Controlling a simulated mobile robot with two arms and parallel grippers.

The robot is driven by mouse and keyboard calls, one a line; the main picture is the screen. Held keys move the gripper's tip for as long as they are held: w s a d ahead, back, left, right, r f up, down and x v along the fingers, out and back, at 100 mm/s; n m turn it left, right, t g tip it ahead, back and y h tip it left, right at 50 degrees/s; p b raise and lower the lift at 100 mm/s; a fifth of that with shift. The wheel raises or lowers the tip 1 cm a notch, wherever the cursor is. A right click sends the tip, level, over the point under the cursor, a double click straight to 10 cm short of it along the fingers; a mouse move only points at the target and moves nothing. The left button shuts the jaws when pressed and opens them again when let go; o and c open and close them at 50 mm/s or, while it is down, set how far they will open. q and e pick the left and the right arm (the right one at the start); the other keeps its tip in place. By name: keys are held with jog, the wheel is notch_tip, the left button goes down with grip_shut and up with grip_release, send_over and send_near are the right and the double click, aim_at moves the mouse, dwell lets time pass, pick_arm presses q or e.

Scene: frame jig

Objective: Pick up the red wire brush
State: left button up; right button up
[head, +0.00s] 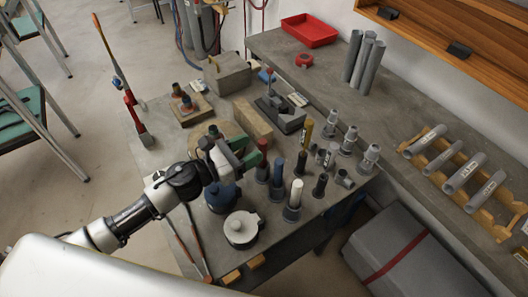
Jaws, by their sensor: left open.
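The task's red wire brush appears to be the upright red-topped tool (262,156) standing in a grey holder in the middle of the bench; its bristles cannot be made out. My left gripper (240,158) is open, just left of this red tool and above the bench. I cannot tell whether they touch. Parts of the bench behind the gripper are hidden. My right gripper is not in view.
Blue (277,172), black (300,166) and white (295,194) upright tools stand close to the right of the red one. A lidded white pot (241,228) is in front. A wooden block (252,120) lies behind. A long bar with red parts (132,104) is at left.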

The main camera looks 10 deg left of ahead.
aim_at(259, 147)
pick_arm(q)
jog(key=p+x, duration=0.1)
jog(key=x, duration=0.1)
jog(key=p+x, duration=0.1)
jog(key=x, duration=0.2)
jog(key=shift+s+d+f, duration=0.1)
jog(key=shift+d+f, duration=0.1)
jog(key=shift+w+d+f, duration=0.15)
jog(key=shift+w+d, duration=0.15)
jog(key=shift+d, duration=0.05)
grip_shut()
